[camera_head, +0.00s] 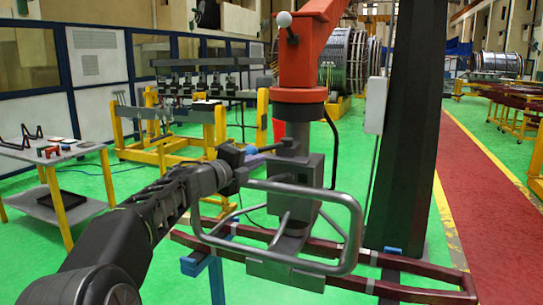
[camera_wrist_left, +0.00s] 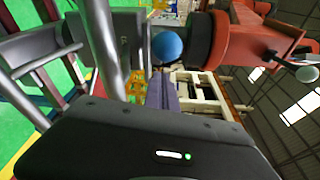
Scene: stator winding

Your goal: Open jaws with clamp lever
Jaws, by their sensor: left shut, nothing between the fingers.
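The clamp lever ends in a blue ball knob (camera_head: 252,149), on the left side of the grey clamp head (camera_head: 290,170) under the orange arm. The blue knob also shows large in the left wrist view (camera_wrist_left: 167,46). My left gripper (camera_head: 256,160) is shut and empty, with its fingertips close to the knob and the clamp head's left side. Whether the fingers touch the knob cannot be told. The grey jaws (camera_head: 285,273) at the bottom of the clamp sit at the dark red coil (camera_head: 425,292); their grip is partly hidden. My right gripper is not in view.
A grey tubular handle frame (camera_head: 352,225) surrounds the clamp in front. A dark column (camera_head: 408,130) stands just right. A blue-topped stand (camera_head: 195,262) is below the coil. A side table (camera_head: 60,152) stands at left. Green floor is open at lower left.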

